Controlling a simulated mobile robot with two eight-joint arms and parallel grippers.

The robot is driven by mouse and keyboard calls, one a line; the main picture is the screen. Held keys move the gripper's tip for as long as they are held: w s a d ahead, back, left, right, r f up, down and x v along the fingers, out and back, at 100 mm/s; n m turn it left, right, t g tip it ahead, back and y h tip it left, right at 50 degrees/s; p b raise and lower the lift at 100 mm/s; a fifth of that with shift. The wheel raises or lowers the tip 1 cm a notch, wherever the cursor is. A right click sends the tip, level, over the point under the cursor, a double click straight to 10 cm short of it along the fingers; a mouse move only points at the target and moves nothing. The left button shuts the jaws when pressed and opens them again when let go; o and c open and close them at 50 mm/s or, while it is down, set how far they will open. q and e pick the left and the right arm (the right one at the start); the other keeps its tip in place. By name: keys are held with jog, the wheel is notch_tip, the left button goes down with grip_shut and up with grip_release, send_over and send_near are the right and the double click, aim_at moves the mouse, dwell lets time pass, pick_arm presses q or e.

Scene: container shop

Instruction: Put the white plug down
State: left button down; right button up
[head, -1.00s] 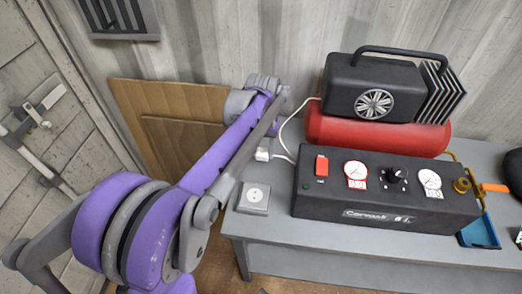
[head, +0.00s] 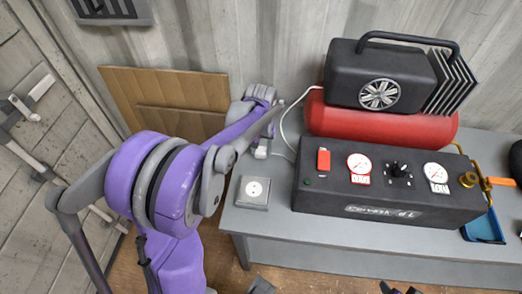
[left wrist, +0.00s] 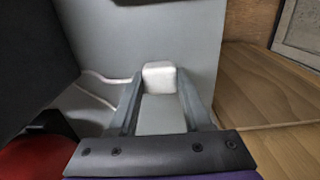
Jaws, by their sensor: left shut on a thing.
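The white plug (left wrist: 160,76) is between the two fingers of my left gripper (left wrist: 160,85) in the left wrist view. The fingers are shut on it, one on each side. In the head view my left gripper (head: 261,148) is at the back left edge of the grey table (head: 228,215), behind the socket plate (head: 254,192). I cannot tell whether the plug touches the table.
A black control box (head: 385,190) with gauges stands right of the socket plate. Behind it is a black compressor (head: 385,80) on a red tank (head: 380,122). A white cable (head: 284,125) runs near my gripper. A wooden panel (head: 165,95) leans at the wall.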

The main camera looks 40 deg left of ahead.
pick_arm(q)
jog(key=shift+f, duration=0.45)
jog(key=shift+f+b, duration=0.3)
jog(key=shift+f, duration=0.1)
jog(key=shift+c, duration=1.7)
grip_release()
jog(key=shift+r, duration=0.1)
